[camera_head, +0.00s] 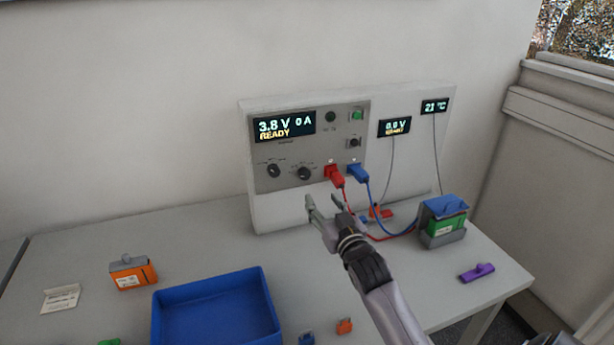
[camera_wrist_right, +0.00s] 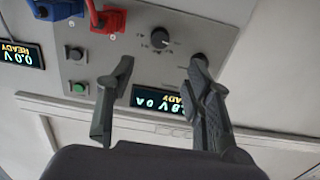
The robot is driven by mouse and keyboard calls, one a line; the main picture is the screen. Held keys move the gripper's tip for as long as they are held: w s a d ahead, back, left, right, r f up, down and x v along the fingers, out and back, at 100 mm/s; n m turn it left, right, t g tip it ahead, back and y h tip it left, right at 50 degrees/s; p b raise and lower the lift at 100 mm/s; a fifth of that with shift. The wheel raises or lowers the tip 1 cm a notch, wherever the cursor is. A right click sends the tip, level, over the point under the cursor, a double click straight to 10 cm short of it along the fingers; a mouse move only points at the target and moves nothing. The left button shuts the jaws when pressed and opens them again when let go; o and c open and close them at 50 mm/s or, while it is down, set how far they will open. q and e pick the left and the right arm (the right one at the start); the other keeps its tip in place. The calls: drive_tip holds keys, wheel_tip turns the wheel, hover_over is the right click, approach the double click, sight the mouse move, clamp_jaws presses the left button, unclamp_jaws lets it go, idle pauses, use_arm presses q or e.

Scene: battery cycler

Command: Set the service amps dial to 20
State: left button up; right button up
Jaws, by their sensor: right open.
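The grey cycler panel (camera_head: 345,115) stands against the wall, with two black dials low on its face. The left dial (camera_head: 273,170) and the right dial (camera_head: 303,173) have labels too small to read, so I cannot tell which is the service amps dial. The display (camera_head: 285,126) reads 3.8 V, 0 A, READY. My right gripper (camera_head: 322,203) is open and empty, below and in front of the right dial. In the upside-down right wrist view, the right dial (camera_wrist_right: 159,38) lies beyond the gap between the fingers; the left dial (camera_wrist_right: 198,60) is partly covered by one fingertip.
Red plug (camera_head: 335,175) and blue plug (camera_head: 357,173) sit right of the dials, with cables running to a green-and-blue battery (camera_head: 443,218). A blue tray (camera_head: 215,277), an orange battery (camera_head: 133,272) and a purple piece (camera_head: 477,272) are on the table (camera_head: 80,240).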

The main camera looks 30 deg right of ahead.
sight(306, 177)
drive_tip(key=p+x, duration=0.1)
drive_tip(key=x, duration=1)
drive_tip(key=shift+a+p, duration=0.1)
drive_tip(key=shift+p, duration=0.3)
drive_tip(key=shift+w, duration=0.5)
use_arm(q)
drive_tip(key=shift+w+r, duration=0.85)
drive_tip(key=shift+r, duration=0.3)
use_arm(e)
drive_tip(key=shift+w, duration=0.1)
drive_tip(key=shift+c, duration=0.4)
use_arm(q)
drive_tip(key=shift+w, duration=0.2)
use_arm(e)
clamp_jaws()
